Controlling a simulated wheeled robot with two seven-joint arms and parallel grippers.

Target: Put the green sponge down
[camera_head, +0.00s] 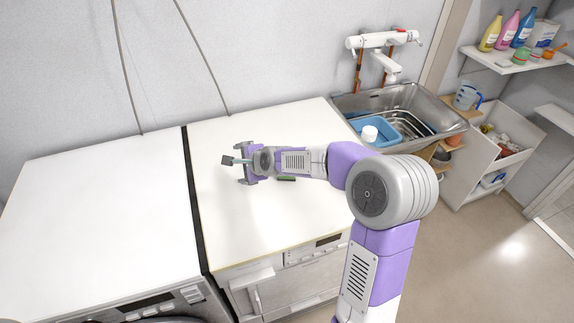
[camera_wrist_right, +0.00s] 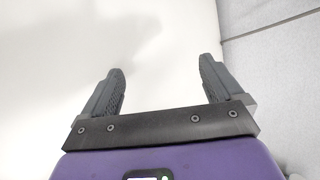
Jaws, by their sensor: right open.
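A small dark green piece (camera_head: 286,178), which looks like the green sponge, lies on the right-hand white machine top (camera_head: 230,235), partly hidden by my right forearm. My right gripper (camera_head: 240,164) is above the same top, to the left of the green piece and apart from it. In the right wrist view its two grey fingers (camera_wrist_right: 162,66) are spread wide with nothing between them. The green piece does not show in that view. A small dark block with a teal stem sits at the gripper; I cannot tell what it is. My left gripper is not in view.
A second white machine top (camera_head: 95,210) is bare on the left, past a dark gap (camera_head: 194,195). A metal sink (camera_head: 425,103) with a blue tub (camera_head: 362,121) and a white tap (camera_head: 385,62) is at the right. Shelves with bottles (camera_head: 507,30) stand further right.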

